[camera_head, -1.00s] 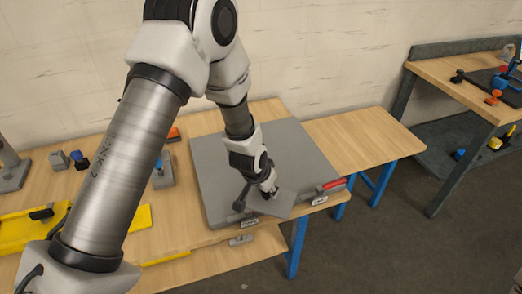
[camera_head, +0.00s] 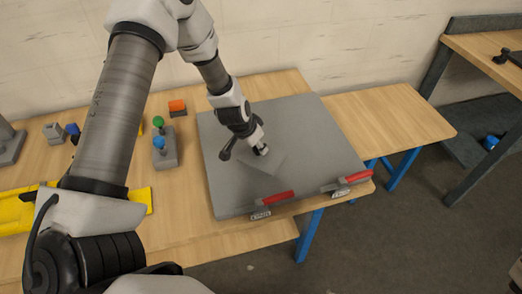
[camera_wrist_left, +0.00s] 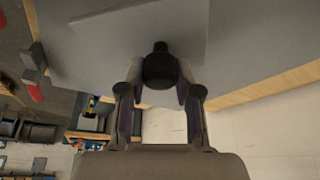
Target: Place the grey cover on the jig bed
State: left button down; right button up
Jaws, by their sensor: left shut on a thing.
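The grey cover (camera_head: 264,168) is a thin flat plate with a black knob. My left gripper (camera_head: 261,150) is shut on the knob, and in the left wrist view the knob (camera_wrist_left: 160,68) sits between the two fingers. The cover (camera_wrist_left: 140,28) spreads out beyond them. The jig bed (camera_head: 310,115) is a large grey slab on the wooden table. The cover is over the bed, left of its middle; whether it touches the bed I cannot tell. My right gripper is out of view.
Two red-handled clamps (camera_head: 279,198) (camera_head: 346,179) stand along the bed's front edge. Left of the bed is a grey block with green and blue knobs (camera_head: 165,153), an orange-topped piece (camera_head: 177,107) and a yellow part (camera_head: 18,213). Bare table (camera_head: 390,115) lies right.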

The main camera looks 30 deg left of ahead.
aim_at(257, 153)
pick_arm(q)
jog(key=f, duration=0.1)
jog(key=f+b, duration=0.1)
jog(key=f, duration=0.3)
jog(key=shift+w+a+b, duration=0.3)
jog(key=shift+w+a, duration=0.1)
jog(key=shift+s+d+r, duration=0.2)
jog(key=shift+r, duration=0.05)
jog(key=shift+f, duration=0.15)
jog(key=c, duration=0.8)
grip_release()
jog(key=shift+w+a+f, duration=0.1)
jog(key=shift+w+f, duration=0.05)
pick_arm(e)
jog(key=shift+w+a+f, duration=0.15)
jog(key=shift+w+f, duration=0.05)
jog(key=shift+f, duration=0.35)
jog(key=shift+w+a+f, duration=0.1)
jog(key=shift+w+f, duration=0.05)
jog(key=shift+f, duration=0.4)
